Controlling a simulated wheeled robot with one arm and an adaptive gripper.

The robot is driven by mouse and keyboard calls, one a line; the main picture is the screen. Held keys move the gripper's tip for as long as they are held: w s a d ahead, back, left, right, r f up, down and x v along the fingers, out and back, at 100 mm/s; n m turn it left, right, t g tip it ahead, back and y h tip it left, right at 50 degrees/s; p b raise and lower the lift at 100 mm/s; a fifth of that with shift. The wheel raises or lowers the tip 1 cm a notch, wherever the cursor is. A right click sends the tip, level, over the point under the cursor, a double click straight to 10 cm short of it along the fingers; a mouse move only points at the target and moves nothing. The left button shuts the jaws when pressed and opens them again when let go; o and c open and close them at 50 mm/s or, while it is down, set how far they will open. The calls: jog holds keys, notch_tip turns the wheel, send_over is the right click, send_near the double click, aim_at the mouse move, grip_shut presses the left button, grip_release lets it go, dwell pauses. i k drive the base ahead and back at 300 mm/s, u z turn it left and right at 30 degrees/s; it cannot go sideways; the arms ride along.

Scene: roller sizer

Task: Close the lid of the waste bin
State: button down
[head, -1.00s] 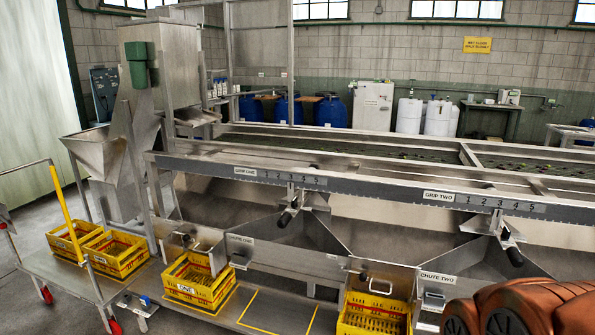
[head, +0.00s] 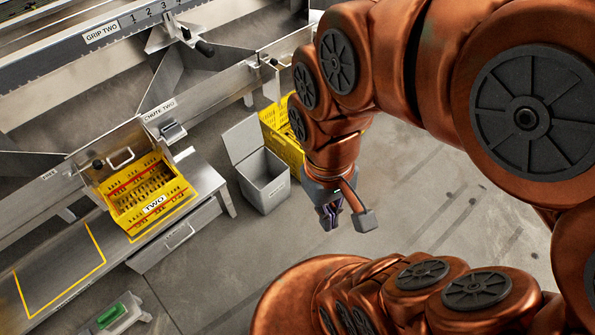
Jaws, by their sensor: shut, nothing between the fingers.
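The waste bin (head: 266,190) is a grey box on the floor, near the middle of the head view, just right of the bench end. Its lid (head: 243,139) stands up, open, at the back edge, so the dark inside of the bin shows. My gripper (head: 328,217) is shut and empty. It hangs from my copper-coloured arm, to the right of the bin in the picture and slightly lower. It appears apart from the bin and its lid.
A yellow crate (head: 284,141) stands close behind and right of the bin, partly hidden by my arm. A yellow crate marked TWO (head: 178,187) sits on the steel bench (head: 208,178) to the left. Open concrete floor (head: 230,270) lies in front of the bin.

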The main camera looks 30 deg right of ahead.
aim_at(244, 139)
jog(key=u, duration=0.3)
jog(key=k, duration=1.1)
jog(key=z, duration=0.4)
jog(key=i, duration=1.35)
jog(key=u, duration=0.85)
jog(key=i, duration=0.35)
jog(key=u, duration=0.4)
